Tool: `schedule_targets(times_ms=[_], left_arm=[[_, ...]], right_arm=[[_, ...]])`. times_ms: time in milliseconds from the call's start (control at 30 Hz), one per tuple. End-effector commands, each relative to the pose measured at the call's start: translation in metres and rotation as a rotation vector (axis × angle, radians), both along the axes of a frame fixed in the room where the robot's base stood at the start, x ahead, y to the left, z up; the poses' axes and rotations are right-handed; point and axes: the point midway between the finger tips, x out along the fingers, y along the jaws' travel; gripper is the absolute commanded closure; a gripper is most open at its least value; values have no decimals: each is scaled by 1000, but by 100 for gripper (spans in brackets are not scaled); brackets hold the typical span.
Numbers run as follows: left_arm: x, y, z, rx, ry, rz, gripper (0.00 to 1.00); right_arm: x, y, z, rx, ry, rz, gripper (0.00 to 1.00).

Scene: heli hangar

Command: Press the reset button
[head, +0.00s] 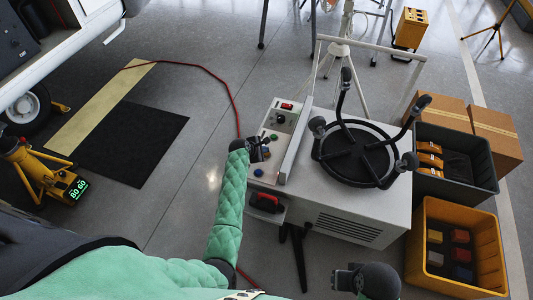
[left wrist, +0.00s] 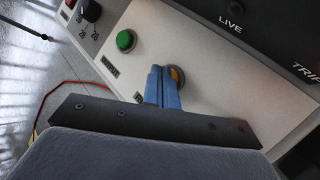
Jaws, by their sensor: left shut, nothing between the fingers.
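I cannot read which one is marked reset. My left gripper (head: 260,149) is over the panel, shut and empty. In the left wrist view its blue fingertips (left wrist: 163,85) are at the yellow-orange button and hide part of it. I cannot tell whether they touch it. The green button lies apart, up and left of the fingertips there. My right gripper (head: 345,280) is low in the head view, away from the panel; its fingers are unclear.
A red switch (head: 287,106) and a dark knob (left wrist: 90,10) sit at the panel's far end. A black ring with padded arms (head: 357,153) stands on the machine. A grey crate (head: 486,166) and a yellow crate (head: 420,272) stand right. A red cable (head: 213,74) crosses the floor.

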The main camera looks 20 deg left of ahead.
Motion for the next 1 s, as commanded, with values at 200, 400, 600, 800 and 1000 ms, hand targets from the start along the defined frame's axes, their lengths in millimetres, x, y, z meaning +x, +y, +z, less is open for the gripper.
schedule_targets(times_ms=[200,400,600,800,1000], left_arm=[[0,0,-1,0,0,0,100],[0,0,-4,0,0,0,100],[0,0,-5,0,0,0,100],[0,0,-7,0,0,0,100],[0,0,-9,0,0,0,100]], right_arm=[[0,0,0,0,0,0,64],[1,0,0,0,-1,0,64],[1,0,0,0,-2,0,64],[1,0,0,0,-2,0,64],[1,0,0,1,-2,-1,64]])
